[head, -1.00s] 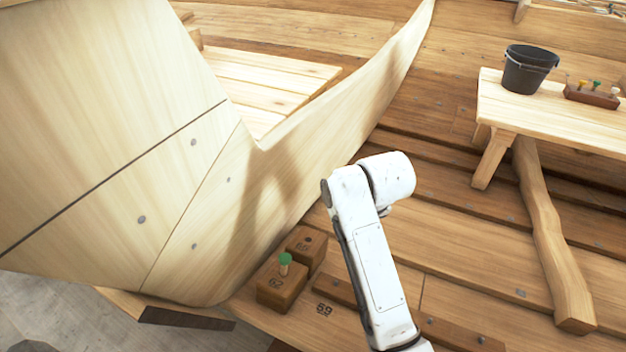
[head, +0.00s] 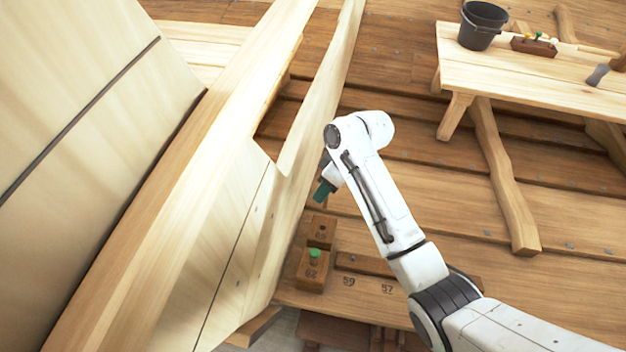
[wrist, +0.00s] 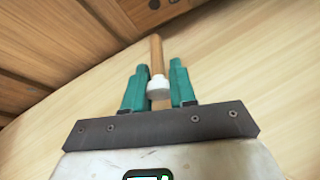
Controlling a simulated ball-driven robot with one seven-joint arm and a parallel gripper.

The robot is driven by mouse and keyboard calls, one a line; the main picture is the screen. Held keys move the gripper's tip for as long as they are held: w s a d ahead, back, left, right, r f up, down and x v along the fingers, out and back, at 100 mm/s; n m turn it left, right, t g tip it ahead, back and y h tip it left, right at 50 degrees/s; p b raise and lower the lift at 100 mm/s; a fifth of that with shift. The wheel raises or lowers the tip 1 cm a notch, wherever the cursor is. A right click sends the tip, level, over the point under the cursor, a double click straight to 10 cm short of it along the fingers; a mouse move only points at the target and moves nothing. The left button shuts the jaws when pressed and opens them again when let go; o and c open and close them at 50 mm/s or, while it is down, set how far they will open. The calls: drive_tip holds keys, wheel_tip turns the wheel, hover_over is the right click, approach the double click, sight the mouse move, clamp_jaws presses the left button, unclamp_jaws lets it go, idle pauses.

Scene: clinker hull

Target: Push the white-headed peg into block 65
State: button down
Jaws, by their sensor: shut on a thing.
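The white-headed peg (wrist: 158,88) shows in the wrist view, its white head toward the camera and its wooden shaft pointing away. My gripper (wrist: 157,78) has teal fingers on either side of it, shut on it near the head. In the head view my gripper (head: 324,191) hangs in the air above and behind two brown blocks. The rear block (head: 320,232) has a dark hole and no peg; its number is too small to read surely, so I cannot confirm it is block 65. The front block (head: 312,270) bears a green-headed peg (head: 314,253).
The pale hull planking (head: 240,220) rises close to the left of the blocks. A low wooden strip (head: 362,264) lies right of them, near painted numbers. A bench (head: 540,85) with a black bucket (head: 481,25) and a peg rack (head: 534,46) stands at upper right.

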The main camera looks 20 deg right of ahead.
sight(327, 204)
drive_tip(key=f+b, duration=0.1)
drive_tip(key=s+f+b, duration=0.1)
drive_tip(key=f+b, duration=0.1)
drive_tip(key=a+f+b, duration=0.1)
drive_tip(key=f, duration=0.1)
drive_tip(key=shift+s+f+b, duration=0.25)
drive_tip(key=shift+b, duration=0.05)
drive_tip(key=shift+a, duration=0.1)
drive_tip(key=shift+s+f+p, duration=0.1)
drive_tip(key=shift+s+p, duration=0.05)
drive_tip(key=shift+p, duration=0.2)
idle(0.4)
drive_tip(key=shift+s+a+f+b, duration=0.1)
drive_tip(key=shift+s+f+b, duration=0.1)
drive_tip(key=shift+f, duration=0.45)
drive_tip(key=shift+s+a+f+b, duration=0.1)
drive_tip(key=shift+s+f, duration=0.05)
drive_tip(key=shift+f, duration=0.45)
idle(0.8)
drive_tip(key=c, duration=0.8)
unclamp_jaws()
drive_tip(key=shift+c, duration=0.2)
drive_tip(key=shift+w+r, duration=0.1)
